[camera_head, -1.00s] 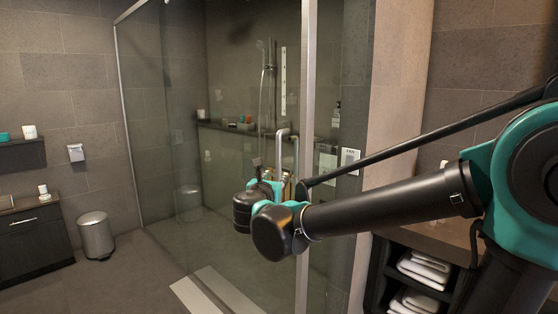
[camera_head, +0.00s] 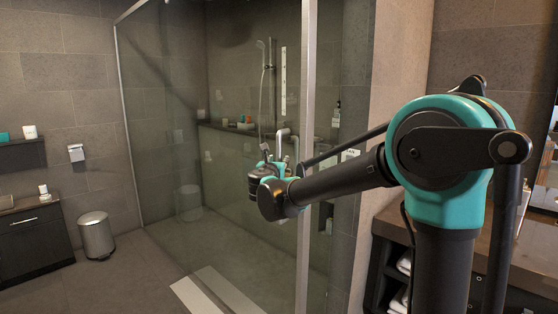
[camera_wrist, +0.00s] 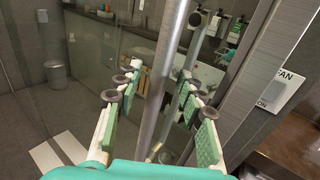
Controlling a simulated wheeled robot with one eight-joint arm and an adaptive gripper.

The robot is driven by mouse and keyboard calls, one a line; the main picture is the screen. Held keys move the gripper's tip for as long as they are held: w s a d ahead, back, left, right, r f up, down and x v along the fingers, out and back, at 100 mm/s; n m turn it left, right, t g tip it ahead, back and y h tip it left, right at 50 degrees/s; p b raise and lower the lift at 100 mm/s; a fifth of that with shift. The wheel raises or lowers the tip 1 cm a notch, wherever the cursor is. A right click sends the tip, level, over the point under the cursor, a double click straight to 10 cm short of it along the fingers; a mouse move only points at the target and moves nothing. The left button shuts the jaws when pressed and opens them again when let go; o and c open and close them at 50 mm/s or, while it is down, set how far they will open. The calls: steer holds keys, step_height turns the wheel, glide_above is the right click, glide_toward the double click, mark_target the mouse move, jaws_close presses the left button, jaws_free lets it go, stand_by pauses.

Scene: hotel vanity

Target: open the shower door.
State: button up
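The glass shower door (camera_head: 225,165) stands in a metal frame in the head view and looks closed. Its silver handle (camera_head: 283,134) is near the right-hand frame post. My gripper (camera_head: 284,168) is at the handle, its fingers partly hidden by my wrist. In the wrist view an upright metal bar, seemingly the handle (camera_wrist: 172,40), runs between the two green-padded fingers of my gripper (camera_wrist: 159,80). The fingers are apart, with a gap on each side of the bar. A second, thinner bar shows behind it.
A wall switch plate (camera_wrist: 280,90) is close on the right in the wrist view. A wooden counter (camera_head: 395,222) stands at right. A bin (camera_head: 96,236) and dark cabinet (camera_head: 33,240) stand at left. The floor (camera_head: 110,285) in front of the glass is clear.

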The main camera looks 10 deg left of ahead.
steer(key=shift+w+d, duration=0.1)
steer(key=shift+w, duration=1.1)
steer(key=shift+c, duration=0.6)
jaws_close()
